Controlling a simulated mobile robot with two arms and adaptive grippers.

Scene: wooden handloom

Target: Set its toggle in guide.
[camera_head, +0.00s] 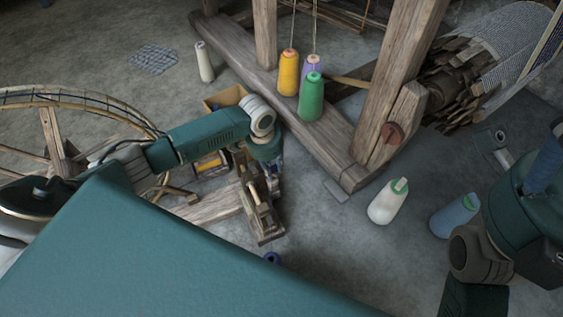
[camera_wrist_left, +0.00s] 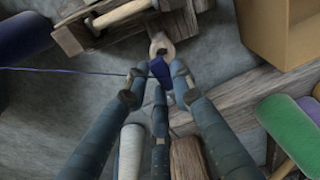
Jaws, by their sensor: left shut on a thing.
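In the left wrist view, the slim fingers of my left gripper (camera_wrist_left: 160,88) close around a small dark blue toggle (camera_wrist_left: 160,72). A thin blue thread (camera_wrist_left: 70,71) runs from it toward the left. The toggle lies right by a pale wooden ring-shaped guide (camera_wrist_left: 161,45) on a wooden frame; I cannot tell whether it touches or sits inside the ring. In the head view, my left gripper (camera_head: 270,175) points down beside the wooden frame (camera_head: 263,222); the toggle is too small to tell there.
A blue spool (camera_wrist_left: 22,38) lies left of the frame. An open box (camera_wrist_left: 285,35) and a green spool (camera_wrist_left: 290,130) are on the right. In the head view, the loom's beams (camera_head: 315,135) stand behind, with a white cone (camera_head: 388,206) and blue cone (camera_head: 455,216) on the floor.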

